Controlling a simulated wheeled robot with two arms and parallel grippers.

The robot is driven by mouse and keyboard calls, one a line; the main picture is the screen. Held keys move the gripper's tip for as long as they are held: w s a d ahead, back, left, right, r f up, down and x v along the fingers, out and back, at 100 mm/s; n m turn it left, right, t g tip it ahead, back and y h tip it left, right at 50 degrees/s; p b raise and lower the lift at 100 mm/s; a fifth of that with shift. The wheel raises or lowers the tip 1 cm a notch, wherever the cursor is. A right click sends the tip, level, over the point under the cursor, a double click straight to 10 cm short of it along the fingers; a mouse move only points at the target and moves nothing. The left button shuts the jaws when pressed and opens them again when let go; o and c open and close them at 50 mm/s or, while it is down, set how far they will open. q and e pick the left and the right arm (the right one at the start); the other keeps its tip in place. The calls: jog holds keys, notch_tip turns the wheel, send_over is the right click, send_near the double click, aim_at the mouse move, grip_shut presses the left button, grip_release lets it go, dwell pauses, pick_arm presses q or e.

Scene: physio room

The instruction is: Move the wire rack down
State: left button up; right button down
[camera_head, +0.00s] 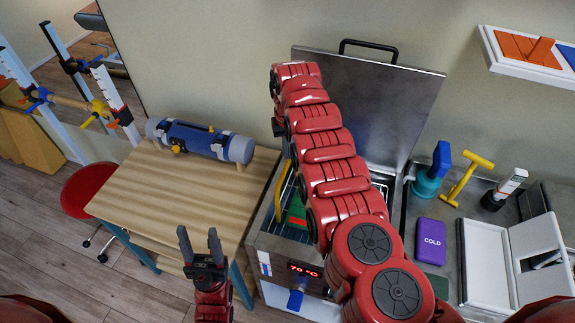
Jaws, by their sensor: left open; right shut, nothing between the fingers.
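The wire rack (284,193) shows as thin metal bars inside the open steel heating tank (262,240); my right arm hides much of it. A green and red item (297,212) is in the tank by the rack. My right gripper (279,130) is at the far end of the arm that crosses over the tank, near the tank's back left corner. It is shut, and I cannot see it touching the rack. My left gripper (201,240) is open and empty, with fingers pointing up, in front of the wooden table and left of the tank.
The tank's lid (365,100) stands open against the wall. A wooden table (180,195) with a blue and grey roller (200,140) is at left. A purple COLD pack (431,241) and several tools lie on the right counter. A red stool (88,188) stands at far left.

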aim_at(288, 162)
jog(key=shift+f, duration=0.15)
dwell(0.5)
jog(key=shift+f+b, duration=0.6)
jog(key=shift+f, duration=0.15)
jog(key=shift+f, duration=0.25)
jog(key=shift+f+b, duration=0.4)
jog(key=shift+f, duration=0.05)
jog(key=shift+r+p, duration=0.95)
jog(key=shift+r, duration=0.55)
notch_tip(288, 162, up, 6)
jog(key=shift+r+b, duration=0.15)
jog(key=shift+b, duration=0.15)
